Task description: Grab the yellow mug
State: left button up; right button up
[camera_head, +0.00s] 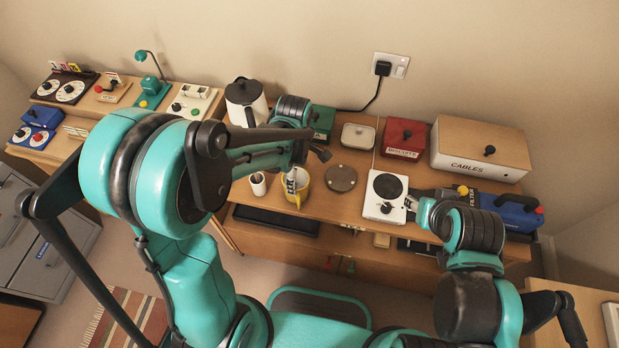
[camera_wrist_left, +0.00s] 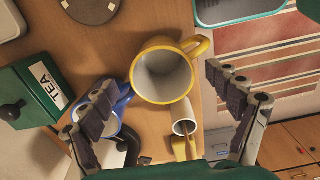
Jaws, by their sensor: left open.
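The yellow mug (camera_head: 304,188) stands upright near the front edge of the wooden desk, its inside pale. In the left wrist view the mug (camera_wrist_left: 150,97) shows from above, its handle to the upper right. My left gripper (camera_head: 306,169) is open over the mug, and one finger hides part of it. In the wrist view the two fingers of the left gripper (camera_wrist_left: 159,78) stand on either side of the mug, with no clear contact. My right gripper (camera_head: 412,204) is beside the white device at right; its jaws are unclear.
A white cup (camera_head: 258,184) stands close left of the mug. A blue mug (camera_wrist_left: 122,100) is partly behind a finger. A dark round disc (camera_head: 341,178), a white device with a black dial (camera_head: 385,196) and a kettle (camera_head: 246,100) stand nearby.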

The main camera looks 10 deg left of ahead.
pick_arm(q)
jog(key=shift+s+a+f+b, duration=0.1)
jog(key=shift+a+f+b, duration=0.1)
jog(key=shift+f, duration=0.3)
jog(key=shift+s+a+f+b, duration=0.1)
jog(key=shift+f+b, duration=0.05)
jog(key=shift+f, duration=0.35)
notch_tip(320, 180, down, 5)
jog(key=shift+w+r+b, duration=0.1)
jog(key=shift+w+b, duration=0.05)
jog(key=shift+b, duration=0.95)
jog(key=c, duration=1.5)
